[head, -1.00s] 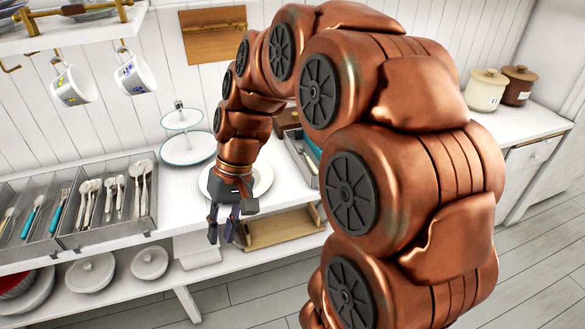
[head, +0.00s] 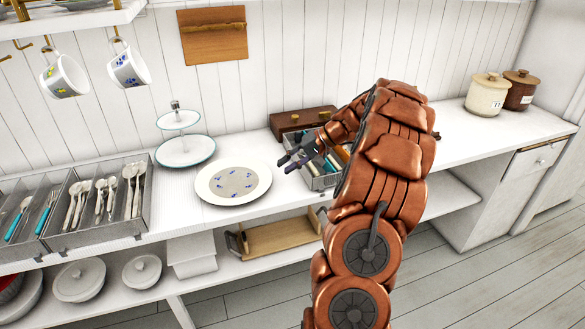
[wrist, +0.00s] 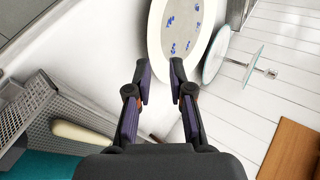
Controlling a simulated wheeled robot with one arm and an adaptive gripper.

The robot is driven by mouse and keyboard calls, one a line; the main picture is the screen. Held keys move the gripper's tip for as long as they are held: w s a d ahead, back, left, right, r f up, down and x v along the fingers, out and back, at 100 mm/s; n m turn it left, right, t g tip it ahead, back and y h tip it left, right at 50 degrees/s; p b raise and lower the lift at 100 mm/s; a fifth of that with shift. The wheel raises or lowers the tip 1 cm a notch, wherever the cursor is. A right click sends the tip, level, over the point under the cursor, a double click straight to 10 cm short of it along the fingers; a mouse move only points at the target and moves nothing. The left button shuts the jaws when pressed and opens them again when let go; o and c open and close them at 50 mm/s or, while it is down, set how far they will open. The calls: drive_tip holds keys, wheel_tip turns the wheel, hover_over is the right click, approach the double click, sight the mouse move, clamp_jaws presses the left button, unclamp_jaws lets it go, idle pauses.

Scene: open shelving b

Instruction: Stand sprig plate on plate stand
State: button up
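The sprig plate (head: 233,181), cream-rimmed with small blue sprigs on a grey centre, lies flat on the white counter. It also shows in the wrist view (wrist: 185,28), just beyond my fingertips. My gripper (head: 284,162) is to the right of the plate in the head view, apart from it, near a grey metal bin. In the wrist view my gripper (wrist: 160,66) is open with nothing between its fingers. I cannot make out a plate stand for certain; a two-tier white stand with teal edges (head: 185,150) stands behind the plate to the left.
The grey bin (head: 325,182) with upright items is close to my gripper, with a brown wooden box (head: 302,121) behind it. A cutlery tray (head: 100,239) is at left. A wooden tray (head: 280,238) lies on the lower shelf. The counter further right is mostly clear.

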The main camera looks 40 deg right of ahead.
sight(270, 178)
drive_tip(key=shift+s+d+f, duration=0.1)
drive_tip(key=shift+d+f, duration=0.1)
drive_tip(key=shift+d, duration=0.25)
drive_tip(key=shift+d+f, duration=0.15)
drive_tip(key=shift+d, duration=0.3)
drive_tip(key=shift+p+x, duration=0.4)
drive_tip(key=shift+x, duration=3.55)
drive_tip(key=shift+r, duration=0.1)
clamp_jaws()
